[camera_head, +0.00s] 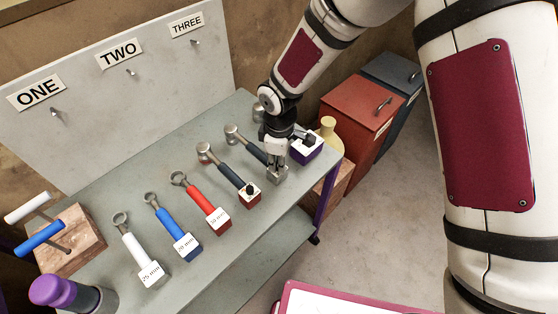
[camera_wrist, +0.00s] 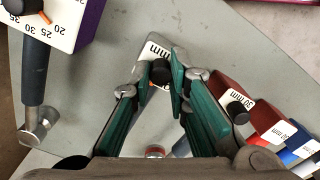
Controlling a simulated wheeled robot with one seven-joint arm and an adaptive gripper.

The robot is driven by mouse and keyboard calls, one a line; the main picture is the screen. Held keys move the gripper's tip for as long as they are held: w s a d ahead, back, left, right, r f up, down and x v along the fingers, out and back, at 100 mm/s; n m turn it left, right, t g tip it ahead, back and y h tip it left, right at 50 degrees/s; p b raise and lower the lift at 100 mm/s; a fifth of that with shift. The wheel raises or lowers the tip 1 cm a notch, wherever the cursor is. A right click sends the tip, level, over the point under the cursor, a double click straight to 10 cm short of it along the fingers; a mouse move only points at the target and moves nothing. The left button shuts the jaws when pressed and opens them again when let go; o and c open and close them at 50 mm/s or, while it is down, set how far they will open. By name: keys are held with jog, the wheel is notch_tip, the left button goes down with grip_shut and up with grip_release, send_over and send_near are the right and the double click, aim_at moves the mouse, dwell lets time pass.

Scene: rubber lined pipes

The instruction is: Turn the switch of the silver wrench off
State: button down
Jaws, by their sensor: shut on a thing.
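My gripper (camera_head: 277,174) points down over that block. In the wrist view, the block (camera_wrist: 153,48) has a white top reading "mm", with a black switch knob (camera_wrist: 160,73) and a small orange mark beside it. My gripper (camera_wrist: 166,80) has its green-padded fingers shut on the knob, one on each side. The exact knob angle is hard to read.
A purple dial block (camera_head: 306,148) sits right of my gripper. A dark wrench with a knobbed red block (camera_head: 250,192), then red (camera_head: 205,203), blue (camera_head: 178,235) and white (camera_head: 140,258) wrenches lie to the left. A hook board (camera_head: 120,90) stands behind; red cabinet (camera_head: 350,115) at right.

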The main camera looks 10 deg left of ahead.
jog(key=m, duration=0.6)
jog(key=shift+m, duration=0.3)
dwell(0.4)
jog(key=c, duration=1.5)
grip_release()
jog(key=shift+r, duration=0.1)
notch_tip(320, 180, up, 12)
jog(key=shift+d+f, duration=0.1)
